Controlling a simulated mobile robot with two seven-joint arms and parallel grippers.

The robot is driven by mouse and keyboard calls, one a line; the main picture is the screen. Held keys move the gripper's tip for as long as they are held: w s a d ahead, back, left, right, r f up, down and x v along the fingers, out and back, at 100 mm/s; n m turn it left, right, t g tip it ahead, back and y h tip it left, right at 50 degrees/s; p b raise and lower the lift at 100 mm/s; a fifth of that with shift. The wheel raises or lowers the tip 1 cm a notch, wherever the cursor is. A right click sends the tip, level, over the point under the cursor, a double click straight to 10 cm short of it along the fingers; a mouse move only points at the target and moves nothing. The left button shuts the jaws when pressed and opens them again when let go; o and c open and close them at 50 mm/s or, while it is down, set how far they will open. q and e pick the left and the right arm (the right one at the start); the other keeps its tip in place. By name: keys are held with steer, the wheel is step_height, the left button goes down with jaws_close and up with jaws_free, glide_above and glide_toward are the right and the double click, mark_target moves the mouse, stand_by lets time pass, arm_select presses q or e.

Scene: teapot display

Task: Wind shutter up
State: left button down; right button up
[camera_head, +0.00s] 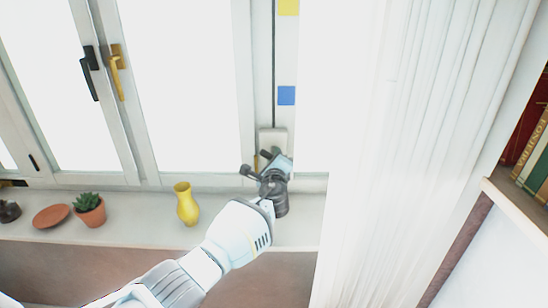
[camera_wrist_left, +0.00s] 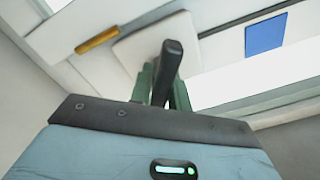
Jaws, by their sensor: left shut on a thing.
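A pale winder box (camera_head: 273,138) is fixed on the window frame below a thin dark vertical line (camera_head: 273,60). The box also shows as a white plate in the left wrist view (camera_wrist_left: 142,45). My left gripper (camera_head: 268,163) is at the lower part of the box. In the left wrist view its fingers (camera_wrist_left: 163,88) are shut on a black crank handle (camera_wrist_left: 172,58), which stands out in front of the plate. My gripper hides much of the crank in the head view. No shutter slats show in the bright panes. My right gripper is in neither view.
A yellow vase (camera_head: 187,204), a potted plant (camera_head: 90,209) and a terracotta dish (camera_head: 51,216) stand on the sill left of my arm. A white curtain (camera_head: 400,150) hangs close on the right. Books (camera_head: 538,150) are on a shelf at far right.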

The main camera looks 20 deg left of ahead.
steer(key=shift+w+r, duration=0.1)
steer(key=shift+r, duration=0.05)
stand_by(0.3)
arm_select(q)
steer(key=c, duration=1.4)
jaws_free()
steer(key=shift+o, duration=0.2)
steer(key=shift+s, duration=0.15)
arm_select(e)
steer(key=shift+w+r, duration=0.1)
arm_select(q)
steer(key=shift+s+d, duration=0.1)
steer(key=shift+s, duration=0.15)
steer(key=v, duration=0.7)
steer(key=shift+p, duration=0.3)
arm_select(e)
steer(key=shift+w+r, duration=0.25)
